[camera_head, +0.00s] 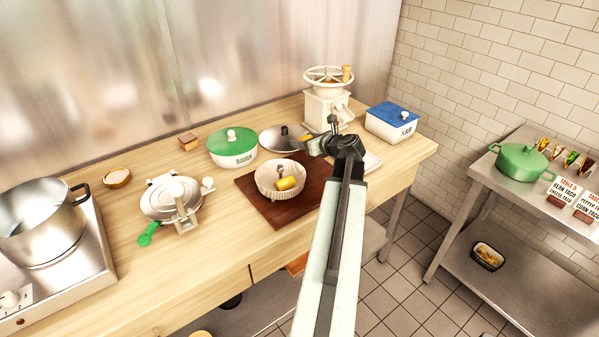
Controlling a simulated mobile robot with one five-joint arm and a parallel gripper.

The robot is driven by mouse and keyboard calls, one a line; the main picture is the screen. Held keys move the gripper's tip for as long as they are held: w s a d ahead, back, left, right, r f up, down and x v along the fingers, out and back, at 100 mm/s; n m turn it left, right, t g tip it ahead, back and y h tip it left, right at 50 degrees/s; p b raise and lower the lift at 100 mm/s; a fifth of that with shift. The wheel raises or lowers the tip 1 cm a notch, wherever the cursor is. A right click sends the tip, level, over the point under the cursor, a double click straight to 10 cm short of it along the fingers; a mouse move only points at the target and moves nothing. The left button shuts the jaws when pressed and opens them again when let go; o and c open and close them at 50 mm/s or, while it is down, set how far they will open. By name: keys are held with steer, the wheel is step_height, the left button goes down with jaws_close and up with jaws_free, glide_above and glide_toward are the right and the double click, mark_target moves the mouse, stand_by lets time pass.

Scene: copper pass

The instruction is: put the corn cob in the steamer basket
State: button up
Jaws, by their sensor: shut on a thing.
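The steamer basket (262,188) is a cream, ribbed round bowl on a dark brown board. A short yellow piece (287,183), which looks like corn, lies inside it with a small grey knob-like part beside it. My gripper (312,143) is behind and to the right of the basket, above the board's far side. It is shut on a small yellow thing, seemingly the corn cob (305,138), mostly hidden by the fingers. The gripper is apart from the basket.
A grey lid (271,139) lies behind the basket. A green-lidded pot (233,150) and a press (170,198) stand left. A grinder (325,105) and a blue-lidded flour box (393,124) stand behind my gripper. A pot (40,225) sits on the stove.

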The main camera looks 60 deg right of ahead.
mark_target(304, 162)
step_height(304, 162, down, 7)
steer(key=b, duration=0.5)
steer(key=shift+f+b, duration=0.2)
steer(key=shift+b, duration=0.15)
steer(key=shift+r, duration=0.25)
steer(key=shift+f, duration=0.25)
steer(key=o, duration=1.4)
steer(key=shift+r, duration=0.1)
